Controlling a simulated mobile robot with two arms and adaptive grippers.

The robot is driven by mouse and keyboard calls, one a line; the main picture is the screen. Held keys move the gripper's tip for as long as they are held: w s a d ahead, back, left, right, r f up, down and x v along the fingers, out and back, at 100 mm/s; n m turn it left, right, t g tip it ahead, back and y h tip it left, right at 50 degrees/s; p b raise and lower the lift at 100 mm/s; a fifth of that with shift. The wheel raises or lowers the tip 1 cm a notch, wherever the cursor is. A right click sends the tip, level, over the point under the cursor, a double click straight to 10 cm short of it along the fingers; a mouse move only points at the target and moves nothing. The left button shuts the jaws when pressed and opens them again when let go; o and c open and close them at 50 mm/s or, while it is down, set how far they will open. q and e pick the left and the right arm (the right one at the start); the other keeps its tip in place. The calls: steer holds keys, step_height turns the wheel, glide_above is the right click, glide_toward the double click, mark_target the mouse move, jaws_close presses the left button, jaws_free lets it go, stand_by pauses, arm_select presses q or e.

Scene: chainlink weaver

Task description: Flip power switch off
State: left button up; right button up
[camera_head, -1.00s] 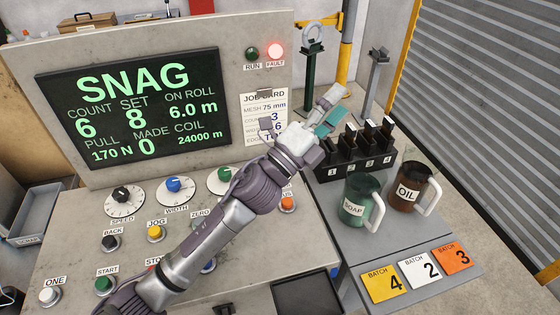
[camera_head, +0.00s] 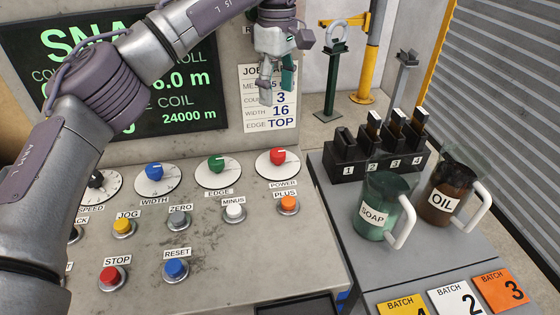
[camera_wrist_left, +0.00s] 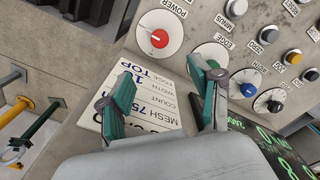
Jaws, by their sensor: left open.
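The power switch (camera_head: 277,157) is a red knob on a white round dial, labelled POWER, at the right end of the dial row on the sloped panel. It also shows in the left wrist view (camera_wrist_left: 159,38), past the fingertips. My left gripper (camera_head: 276,92) hangs above the power dial, in front of the job card, apart from the knob. Its teal-padded fingers (camera_wrist_left: 165,98) are spread with nothing between them. My right gripper is in neither view.
The green edge knob (camera_head: 216,164) is left of the power dial. The orange plus button (camera_head: 288,203) is just below it. The job card (camera_head: 270,110) is behind my gripper. SOAP (camera_head: 378,215) and OIL (camera_head: 446,200) jugs stand on the right table.

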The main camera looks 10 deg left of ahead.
mark_target(278, 152)
arm_select(q)
step_height(278, 152, down, 16)
steer(key=shift+r, duration=0.15)
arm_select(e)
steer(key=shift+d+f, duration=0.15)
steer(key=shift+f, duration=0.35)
arm_select(q)
steer(key=c, duration=1.1)
steer(key=shift+c, duration=0.2)
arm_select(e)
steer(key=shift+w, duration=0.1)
